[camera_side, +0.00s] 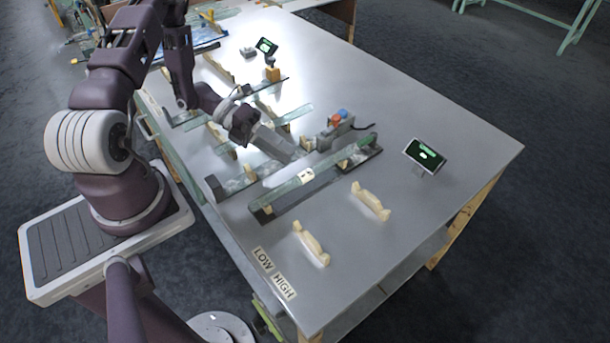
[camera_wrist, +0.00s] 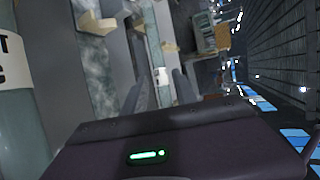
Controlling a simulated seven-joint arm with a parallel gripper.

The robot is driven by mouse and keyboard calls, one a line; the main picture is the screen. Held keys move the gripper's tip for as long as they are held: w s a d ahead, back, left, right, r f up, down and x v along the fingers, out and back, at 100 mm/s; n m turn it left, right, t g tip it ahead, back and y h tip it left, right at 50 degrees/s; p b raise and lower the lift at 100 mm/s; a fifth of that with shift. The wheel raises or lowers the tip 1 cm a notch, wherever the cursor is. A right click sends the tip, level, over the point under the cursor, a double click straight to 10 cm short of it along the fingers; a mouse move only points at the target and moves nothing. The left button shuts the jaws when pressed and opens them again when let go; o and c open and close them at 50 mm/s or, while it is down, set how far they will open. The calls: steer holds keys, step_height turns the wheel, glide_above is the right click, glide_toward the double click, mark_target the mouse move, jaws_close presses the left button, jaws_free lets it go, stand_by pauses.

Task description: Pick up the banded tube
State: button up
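A long clear glass tube (camera_side: 283,190) with a white band or label lies across a dark stand at the middle front of the table. My gripper (camera_side: 299,154) is just behind this tube, angled down and apart from it as far as I can tell. In the wrist view my gripper (camera_wrist: 160,92) has its two fingers apart. A glass tube with a small white band (camera_wrist: 162,75) shows between and beyond them. A larger tube with a lettered white label (camera_wrist: 14,62) is at the left edge. I cannot tell which of these matches the front tube.
Other tubes (camera_side: 293,115) and wooden cradles lie farther back. A grey box with an orange-red knob (camera_side: 338,119) stands behind the front tube. A small display (camera_side: 425,155) is at right. Two empty wooden cradles (camera_side: 370,201) (camera_side: 311,243) and LOW/HIGH labels (camera_side: 273,273) are in front.

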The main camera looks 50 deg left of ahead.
mark_target(305, 177)
steer(key=x, duration=0.6)
steer(key=shift+w+f, duration=0.15)
jaws_close()
